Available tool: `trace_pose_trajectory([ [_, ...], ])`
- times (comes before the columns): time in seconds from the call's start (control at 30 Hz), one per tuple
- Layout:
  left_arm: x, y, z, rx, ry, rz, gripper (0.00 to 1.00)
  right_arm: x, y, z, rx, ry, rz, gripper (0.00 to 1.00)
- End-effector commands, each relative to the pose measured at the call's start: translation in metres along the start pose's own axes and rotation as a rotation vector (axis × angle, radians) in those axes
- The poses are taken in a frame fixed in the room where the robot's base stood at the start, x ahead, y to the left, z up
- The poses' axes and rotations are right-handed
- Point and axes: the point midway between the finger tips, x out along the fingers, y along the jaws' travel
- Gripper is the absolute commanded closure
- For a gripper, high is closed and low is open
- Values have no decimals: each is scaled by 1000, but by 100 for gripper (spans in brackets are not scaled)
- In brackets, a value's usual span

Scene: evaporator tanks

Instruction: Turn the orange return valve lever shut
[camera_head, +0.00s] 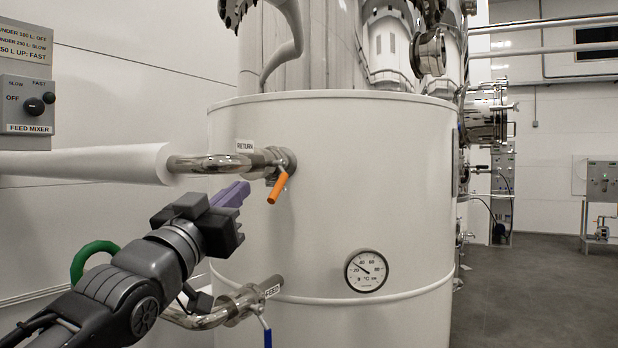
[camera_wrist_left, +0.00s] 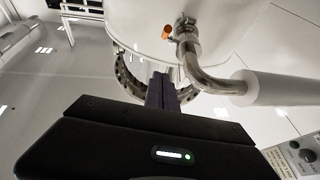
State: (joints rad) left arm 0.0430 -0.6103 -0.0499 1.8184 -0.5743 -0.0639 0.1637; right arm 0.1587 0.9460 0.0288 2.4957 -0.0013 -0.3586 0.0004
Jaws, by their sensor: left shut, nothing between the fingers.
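The orange return valve lever (camera_head: 277,187) hangs down and slightly left from the valve on the pipe labelled RETURN (camera_head: 245,146), on the front of the white tank (camera_head: 360,200). The lever also shows in the left wrist view (camera_wrist_left: 167,32), near the top. My left gripper (camera_head: 243,190) is shut and empty, its purple fingers a little left of the lever, apart from it in the picture. The fingers (camera_wrist_left: 161,78) point toward the tank in the left wrist view. My right gripper is not in view.
Below, a FEED pipe (camera_head: 235,305) with a blue lever (camera_head: 267,336) enters the tank. A round temperature gauge (camera_head: 366,271) sits on the tank front. A white insulated pipe (camera_head: 85,163) runs left above my arm. A FEED MIXER control box (camera_head: 27,105) is on the left wall.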

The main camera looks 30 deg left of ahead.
Motion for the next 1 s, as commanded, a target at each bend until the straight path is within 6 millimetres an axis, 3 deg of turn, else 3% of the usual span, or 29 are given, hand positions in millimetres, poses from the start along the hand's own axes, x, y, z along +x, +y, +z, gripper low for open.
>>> trace_pose_trajectory([
  [0.47, 9, 1, 0, 1, -1, 2, 100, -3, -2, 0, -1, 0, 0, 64],
  [0.67, 36, 1, -2, 2, -2, 2, 100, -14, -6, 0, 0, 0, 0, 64],
  [1.0, 105, 2, -2, 1, -1, 3, 100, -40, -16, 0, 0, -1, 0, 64],
])
